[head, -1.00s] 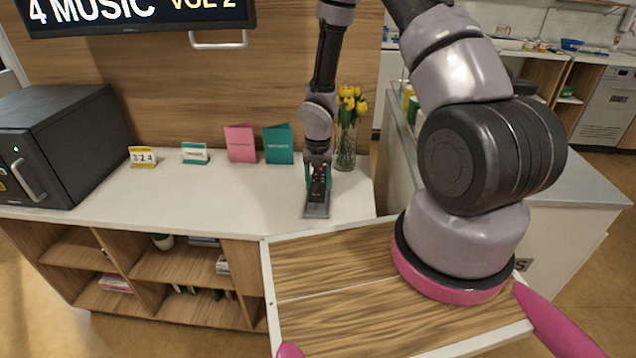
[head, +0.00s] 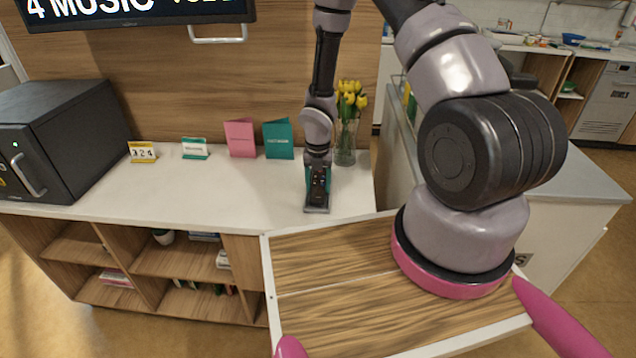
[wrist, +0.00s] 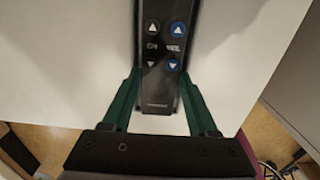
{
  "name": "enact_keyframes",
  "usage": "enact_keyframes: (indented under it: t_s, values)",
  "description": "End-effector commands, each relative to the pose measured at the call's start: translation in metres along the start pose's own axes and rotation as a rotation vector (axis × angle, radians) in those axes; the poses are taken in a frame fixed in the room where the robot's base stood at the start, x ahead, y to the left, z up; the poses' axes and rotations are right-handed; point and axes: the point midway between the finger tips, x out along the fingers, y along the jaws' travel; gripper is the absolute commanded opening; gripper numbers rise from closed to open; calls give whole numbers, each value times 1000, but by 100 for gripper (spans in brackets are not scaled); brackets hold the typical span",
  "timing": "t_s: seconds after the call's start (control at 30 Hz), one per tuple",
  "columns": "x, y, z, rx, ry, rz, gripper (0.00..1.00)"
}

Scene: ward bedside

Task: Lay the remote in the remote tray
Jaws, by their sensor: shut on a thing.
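The remote (wrist: 165,62) is dark and slim, with blue and white buttons, in the wrist view. It also shows in the head view (head: 318,187), end toward me. My gripper (wrist: 163,85) has green fingers, one on each side of the remote, and is shut on it. In the head view my gripper (head: 318,175) points down at the counter's right part. The grey remote tray (head: 316,209) is under the remote, with only its front edge and narrow sides showing. The remote lies lengthwise over the tray; I cannot tell whether it touches the tray floor.
A glass vase of yellow tulips (head: 346,140) stands close behind and right of my gripper. Pink (head: 240,138) and teal (head: 278,139) cards, a small sign (head: 195,149) and a calendar (head: 142,152) stand at the back. The white counter (head: 220,186) is clear to the left.

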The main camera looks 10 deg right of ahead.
Motion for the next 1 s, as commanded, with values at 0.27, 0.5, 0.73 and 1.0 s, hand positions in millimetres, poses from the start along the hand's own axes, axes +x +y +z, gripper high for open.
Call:
enact_keyframes:
  t_s: [0.27,0.5,0.73,1.0]
  values:
    - [6,0,0,1,-1,1,86]
    - [6,0,0,1,0,0,94]
    - [-6,0,0,3,0,1,94]
    - [-59,0,2,4,-4,4,94]
